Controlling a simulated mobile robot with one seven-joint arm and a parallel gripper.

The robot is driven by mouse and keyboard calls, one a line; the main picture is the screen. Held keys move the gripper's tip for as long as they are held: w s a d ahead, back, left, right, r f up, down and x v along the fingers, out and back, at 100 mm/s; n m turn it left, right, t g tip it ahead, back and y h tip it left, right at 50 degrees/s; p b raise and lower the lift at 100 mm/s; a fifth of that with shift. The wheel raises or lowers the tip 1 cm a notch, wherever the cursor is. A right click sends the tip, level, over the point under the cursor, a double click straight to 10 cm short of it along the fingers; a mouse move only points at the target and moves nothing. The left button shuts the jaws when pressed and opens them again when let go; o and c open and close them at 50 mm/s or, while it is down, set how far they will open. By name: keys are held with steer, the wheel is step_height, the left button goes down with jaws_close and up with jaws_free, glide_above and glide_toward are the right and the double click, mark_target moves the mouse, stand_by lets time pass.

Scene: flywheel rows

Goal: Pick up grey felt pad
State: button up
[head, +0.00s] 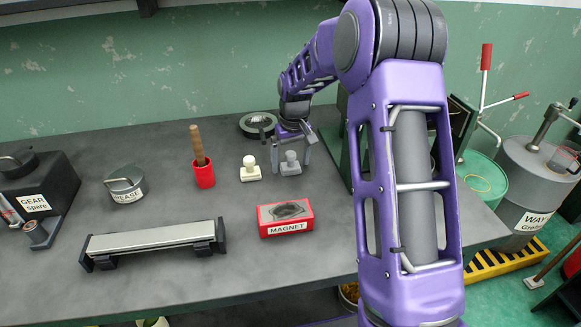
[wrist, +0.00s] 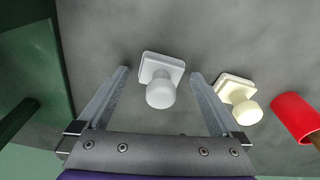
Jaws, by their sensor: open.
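The grey felt pad (head: 290,164) stands on the dark workbench, a square base with a round knob on top. In the wrist view the grey pad (wrist: 161,80) lies between and just beyond the two finger tips. My gripper (head: 290,152) is open above and behind it in the head view; its fingers also show in the wrist view (wrist: 160,78), one on each side of the pad and apart from it. A cream pad of the same shape (head: 250,168) stands just left of the grey one; it also shows in the wrist view (wrist: 236,97), outside the fingers.
A red cup with a wooden handle (head: 204,172) stands left of the cream pad. A red magnet box (head: 286,217) lies in front. A dark ring-shaped part (head: 257,125) lies behind. A green machine (head: 342,150) stands close on the right. Bare bench lies between the pads and the magnet box.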

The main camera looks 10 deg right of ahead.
mark_target(291, 153)
steer(key=c, duration=1.5)
step_height(291, 153, up, 10)
steer(key=shift+f+p, duration=0.1)
steer(key=shift+p, duration=0.7)
